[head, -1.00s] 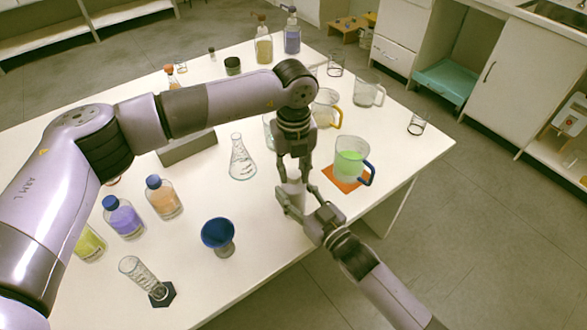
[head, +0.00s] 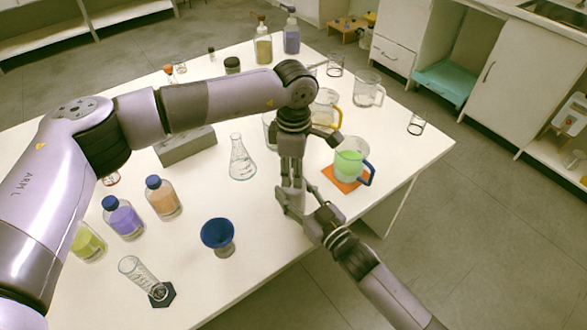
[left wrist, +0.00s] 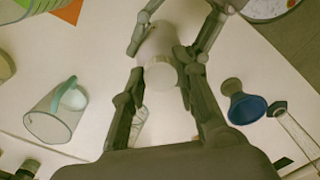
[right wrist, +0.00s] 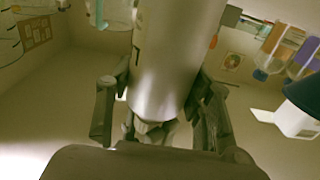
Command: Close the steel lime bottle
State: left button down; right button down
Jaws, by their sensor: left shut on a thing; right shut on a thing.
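The steel lime bottle (right wrist: 165,60) is a plain pale metal cylinder. It shows large between my right gripper's fingers in the right wrist view, and in the left wrist view (left wrist: 158,44). My right gripper (head: 297,193) is shut around the bottle's body, near the table's front edge. My left gripper (head: 291,184) points down from above and is shut on a narrower pale part at the bottle's top, which looks like its cap (left wrist: 158,76). The fingers hide most of the bottle in the head view. I cannot tell how far the cap is seated.
A beaker of green liquid (head: 350,165) stands on an orange mat (head: 338,183) just right of the grippers. A conical flask (head: 241,165) and a blue funnel (head: 217,233) stand to the left. Blue-capped bottles (head: 125,222) stand farther left. Free table lies around the funnel.

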pick_arm(q)
jog(key=m, duration=0.4)
pick_arm(e)
jog(key=shift+a, duration=0.1)
pick_arm(q)
jog(key=m, duration=0.5)
pick_arm(e)
jog(key=shift+s, duration=0.1)
pick_arm(q)
jog(key=c, duration=1.2)
grip_release()
notch_tip(320, 180, up, 12)
pick_arm(e)
jog(key=c, duration=0.7)
grip_release()
